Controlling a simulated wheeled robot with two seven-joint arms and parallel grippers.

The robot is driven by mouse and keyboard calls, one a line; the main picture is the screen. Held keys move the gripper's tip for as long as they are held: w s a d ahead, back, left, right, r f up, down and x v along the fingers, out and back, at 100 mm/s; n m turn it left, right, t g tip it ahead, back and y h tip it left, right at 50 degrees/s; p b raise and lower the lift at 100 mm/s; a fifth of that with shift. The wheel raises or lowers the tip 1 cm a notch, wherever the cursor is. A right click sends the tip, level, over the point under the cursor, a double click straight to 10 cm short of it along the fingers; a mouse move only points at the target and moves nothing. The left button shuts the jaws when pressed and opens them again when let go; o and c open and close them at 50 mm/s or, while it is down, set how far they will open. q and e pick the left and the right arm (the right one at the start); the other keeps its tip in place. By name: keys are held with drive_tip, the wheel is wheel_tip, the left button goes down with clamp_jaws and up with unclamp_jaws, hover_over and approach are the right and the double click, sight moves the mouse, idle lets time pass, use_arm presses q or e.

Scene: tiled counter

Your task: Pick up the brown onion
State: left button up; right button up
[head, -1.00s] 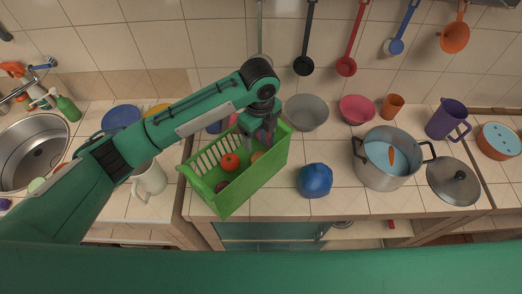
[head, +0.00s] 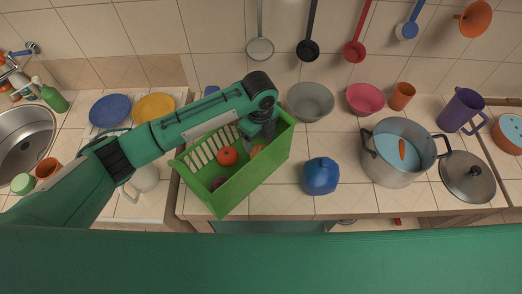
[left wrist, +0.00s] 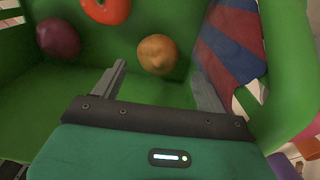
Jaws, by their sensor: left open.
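The brown onion (left wrist: 157,54) lies on the floor of the green basket (left wrist: 130,90) in the left wrist view, ahead of my open fingers. In the head view the onion (head: 257,150) shows in part beside my left gripper (head: 262,132). The left gripper (left wrist: 160,88) is open and empty, with its two fingers inside the basket and the onion between their lines but beyond the tips. The right gripper is not in view.
In the basket, a red tomato-like item (left wrist: 107,8) and a purple onion (left wrist: 58,38) lie left of the brown onion. A red and blue striped item (left wrist: 230,45) is close to the right finger. Basket walls surround the gripper. A blue item (head: 320,176) and a pot (head: 383,172) stand to the right.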

sight(259, 147)
use_arm(q)
wheel_tip(259, 147, down, 3)
drive_tip(key=shift+w+r+p, duration=0.1)
drive_tip(key=shift+p, duration=0.2)
drive_tip(key=shift+f+p, duration=0.5)
drive_tip(key=shift+p, duration=0.05)
drive_tip(key=f+p, duration=0.1)
drive_tip(key=f, duration=0.2)
drive_tip(key=shift+s+f+p, duration=0.15)
drive_tip(key=shift+s+p, duration=0.05)
drive_tip(key=shift+p, duration=0.15)
drive_tip(key=shift+f, duration=0.5)
drive_tip(key=c, duration=0.8)
